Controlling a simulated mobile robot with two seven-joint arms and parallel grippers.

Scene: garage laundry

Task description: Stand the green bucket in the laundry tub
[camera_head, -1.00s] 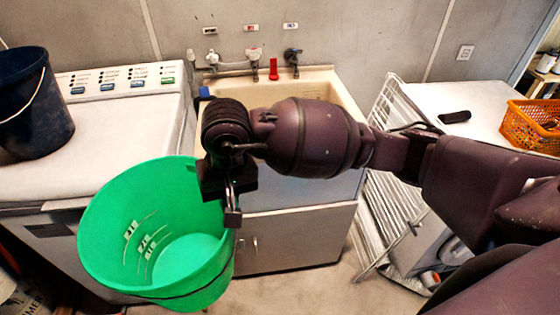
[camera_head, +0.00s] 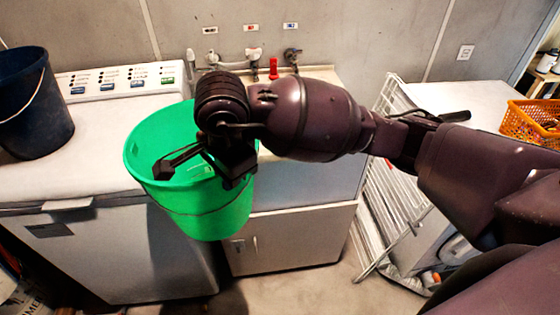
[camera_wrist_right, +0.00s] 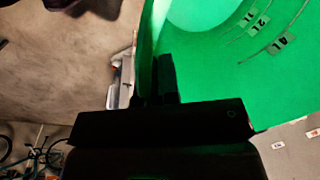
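The green bucket (camera_head: 170,145) hangs in the air in front of the white washing machine and the tub's cabinet, open end up and tilted towards me. My right gripper (camera_head: 203,168) is at its right rim, shut on the bucket wall. In the right wrist view the fingers (camera_wrist_right: 160,80) sit at the edge of the bucket's green wall (camera_wrist_right: 215,70), with measuring marks inside. The laundry tub (camera_head: 325,73) stands against the back wall, right of the bucket; my right arm hides most of its basin. My left gripper is not in view.
The washing machine (camera_head: 110,240) is left of the tub, with a dark blue bucket (camera_head: 35,115) on top. Taps (camera_head: 253,60) are above the tub. A white drying rack (camera_head: 385,190) and a counter with an orange basket (camera_head: 530,122) are to the right.

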